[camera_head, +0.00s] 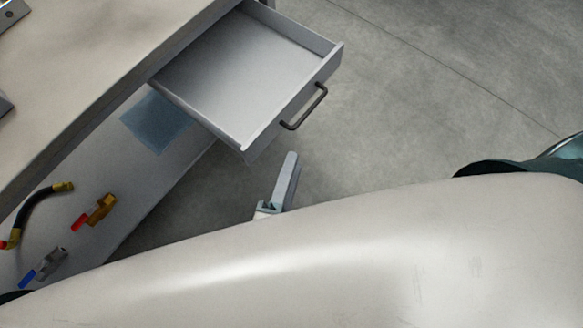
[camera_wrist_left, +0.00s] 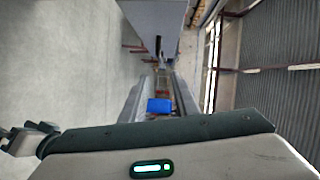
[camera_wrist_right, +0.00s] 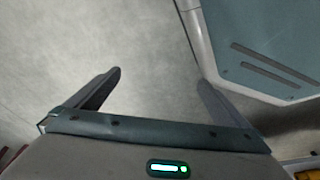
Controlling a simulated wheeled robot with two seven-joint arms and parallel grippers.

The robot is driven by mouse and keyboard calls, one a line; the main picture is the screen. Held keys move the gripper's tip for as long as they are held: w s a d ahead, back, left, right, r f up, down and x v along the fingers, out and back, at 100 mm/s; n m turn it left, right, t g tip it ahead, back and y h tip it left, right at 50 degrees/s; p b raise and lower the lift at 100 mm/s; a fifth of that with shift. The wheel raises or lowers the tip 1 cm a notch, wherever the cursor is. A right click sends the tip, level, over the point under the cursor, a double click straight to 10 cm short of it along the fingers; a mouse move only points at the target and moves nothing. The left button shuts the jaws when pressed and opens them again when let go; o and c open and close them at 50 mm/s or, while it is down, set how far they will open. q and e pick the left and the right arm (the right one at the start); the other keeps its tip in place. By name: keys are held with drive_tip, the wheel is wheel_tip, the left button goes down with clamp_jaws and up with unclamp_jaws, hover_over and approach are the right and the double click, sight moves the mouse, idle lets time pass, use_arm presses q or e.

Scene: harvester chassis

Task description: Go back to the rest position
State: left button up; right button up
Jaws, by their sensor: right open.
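My left gripper (camera_head: 284,180) shows in the head view as a pale finger beyond my big white arm link, just below the open drawer (camera_head: 240,70) and apart from it. In the left wrist view my left gripper (camera_wrist_left: 161,92) shows two fingers with a narrow gap; a small blue thing appears between them, and I cannot tell whether it is held or behind. My right gripper (camera_wrist_right: 158,88) is open and empty over bare grey floor in the right wrist view. It is not clearly visible in the head view.
A grey workbench (camera_head: 90,60) stands at upper left. On its lower shelf lie a black hose (camera_head: 38,208), a red-handled brass valve (camera_head: 98,210), a blue-handled valve (camera_head: 48,266) and a blue sheet (camera_head: 157,120). The floor at right is clear.

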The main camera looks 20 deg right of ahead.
use_arm(q)
drive_tip(key=shift+f, duration=0.1)
idle(0.3)
drive_tip(key=w+a+f+n+g+y+p, duration=0.15)
drive_tip(key=a+f+n, duration=0.3)
drive_tip(key=f, duration=0.65)
drive_tip(key=w+a+f+n+g+y+p, duration=0.15)
drive_tip(key=a+f+n+y, duration=0.35)
drive_tip(key=f, duration=0.6)
drive_tip(key=s+a+f+n+g+p, duration=0.1)
drive_tip(key=s+a+f+n+g, duration=0.2)
drive_tip(key=a+f+n, duration=0.2)
drive_tip(key=s+a+f+n+g+y+p, duration=0.1)
drive_tip(key=s+a+f+n+g, duration=0.2)
drive_tip(key=a+f, duration=0.9)
drive_tip(key=shift+s+a+f+n, duration=0.25)
drive_tip(key=shift+f+n, duration=0.4)
drive_tip(key=shift+n, duration=0.6)
use_arm(e)
drive_tip(key=w+a+t, duration=0.1)
drive_tip(key=w+a+f+t, duration=0.1)
drive_tip(key=a, duration=0.1)
drive_tip(key=shift+t+y, duration=0.4)
use_arm(q)
drive_tip(key=shift+s, duration=0.1)
use_arm(e)
drive_tip(key=shift+w+a, duration=0.15)
drive_tip(key=shift+a, duration=0.05)
